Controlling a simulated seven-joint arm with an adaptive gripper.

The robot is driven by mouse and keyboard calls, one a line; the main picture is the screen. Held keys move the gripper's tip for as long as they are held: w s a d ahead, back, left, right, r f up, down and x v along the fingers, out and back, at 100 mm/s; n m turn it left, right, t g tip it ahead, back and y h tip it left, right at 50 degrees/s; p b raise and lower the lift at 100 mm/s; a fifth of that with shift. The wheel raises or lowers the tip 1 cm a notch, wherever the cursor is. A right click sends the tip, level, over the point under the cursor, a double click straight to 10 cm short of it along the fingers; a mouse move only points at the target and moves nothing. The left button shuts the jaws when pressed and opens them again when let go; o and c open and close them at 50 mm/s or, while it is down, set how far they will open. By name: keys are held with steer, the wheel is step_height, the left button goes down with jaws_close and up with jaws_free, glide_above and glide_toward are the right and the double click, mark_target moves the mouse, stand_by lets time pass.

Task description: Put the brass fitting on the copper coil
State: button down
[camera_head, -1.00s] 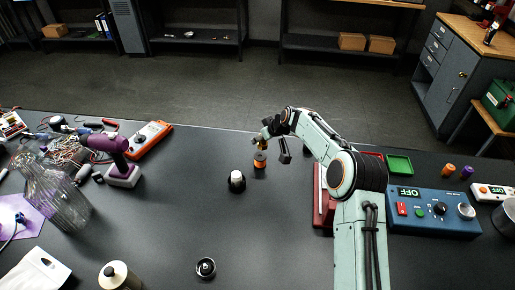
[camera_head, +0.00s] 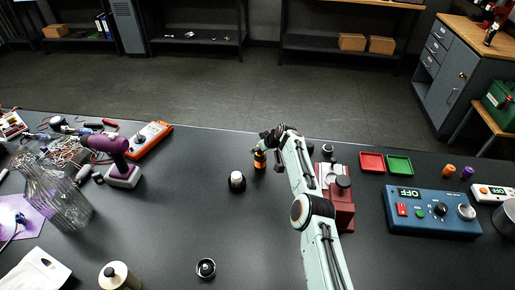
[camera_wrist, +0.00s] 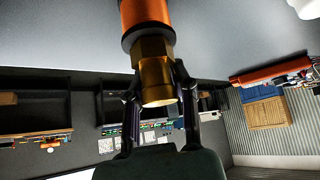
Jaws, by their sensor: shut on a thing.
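The copper coil (camera_head: 260,161) is an orange winding with dark end flanges, standing upright on the dark table. In the wrist view the coil (camera_wrist: 145,12) enters from the top edge, its black flange towards me. The brass fitting (camera_wrist: 156,75) is a hexagonal piece with a rounder end. It lies in line with the coil and appears to meet the flange; whether it is seated cannot be told. My gripper (camera_wrist: 157,88) is shut on the brass fitting, one finger on each side. In the head view my gripper (camera_head: 263,143) is right above the coil and hides most of the fitting.
A white-topped black part (camera_head: 237,181) stands left of the coil. A red fixture (camera_head: 338,200) stands right, beside my arm. Red (camera_head: 371,162) and green (camera_head: 399,165) trays and a blue power supply (camera_head: 433,213) are further right. The front middle table is mostly clear.

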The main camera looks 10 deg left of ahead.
steer(key=shift+f, duration=0.1)
steer(key=c, duration=0.9)
jaws_free()
steer(key=shift+o, duration=0.2)
